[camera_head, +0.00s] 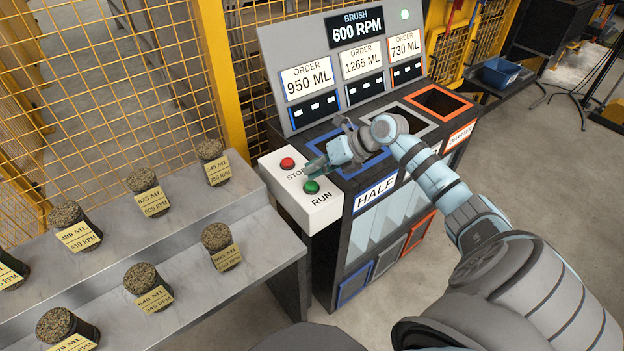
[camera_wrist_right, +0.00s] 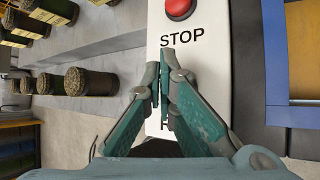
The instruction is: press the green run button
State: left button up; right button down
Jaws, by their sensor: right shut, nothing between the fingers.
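The green run button (camera_head: 312,187) sits on a white control box (camera_head: 316,212), by the word RUN. The red stop button (camera_head: 287,163) is further back on the same box; it also shows at the top of the right wrist view (camera_wrist_right: 179,8). My right gripper (camera_head: 309,171) is shut and empty, its fingertips over the box close to the green button. I cannot tell whether they touch anything. In the right wrist view the fingers (camera_wrist_right: 162,80) point toward the STOP label, and the green button does not show. My left gripper is not in view.
A dark station with a blue-rimmed HALF bin (camera_head: 352,172) and orange-rimmed bin (camera_head: 440,98) stands right of the box. A display panel (camera_head: 345,62) rises behind. Open floor lies at right.

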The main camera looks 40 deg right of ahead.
aim_at(313, 182)
notch_tip(313, 182, up, 5)
jog(key=p, duration=0.3)
jog(key=shift+p, duration=0.35)
jog(key=shift+f, duration=0.1)
